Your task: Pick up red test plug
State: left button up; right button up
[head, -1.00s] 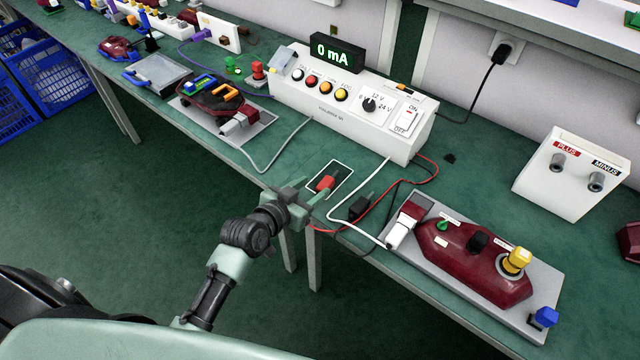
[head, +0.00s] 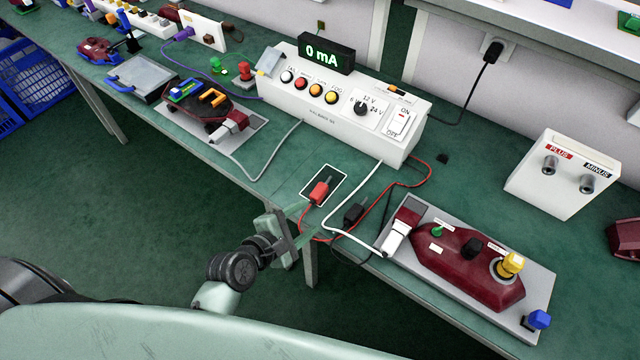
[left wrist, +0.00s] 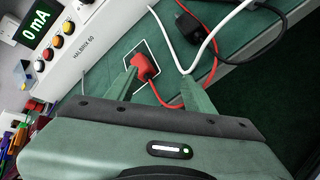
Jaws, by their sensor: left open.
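My right gripper is not in view.
A black plug (head: 355,213) lies right of the red one, with a white cable (head: 335,215) between them. The white test box (head: 345,105) reading 0 mA stands behind. A maroon tail lamp (head: 465,262) on a grey plate lies at right.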

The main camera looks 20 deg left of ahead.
aim_at(313, 198)
pick_arm(q)
jog(key=n, duration=0.3)
jog(key=w+a+n+t, duration=0.1)
jog(key=n, duration=0.3)
jog(key=n+y, duration=0.1)
jog(key=n, duration=0.2)
jog(key=shift+w+a+f+n+p, duration=0.1)
jog(key=shift+w+a+n+p, duration=0.1)
jog(key=shift+n+p, duration=0.15)
jog(key=shift+w+f+n+t, duration=0.1)
jog(key=shift+w+n+t, duration=0.15)
jog(key=shift+t, duration=0.05)
jog(key=x, duration=0.7)
jog(key=shift+w, duration=0.2)
jog(key=shift+r, duration=0.2)
grip_shut()
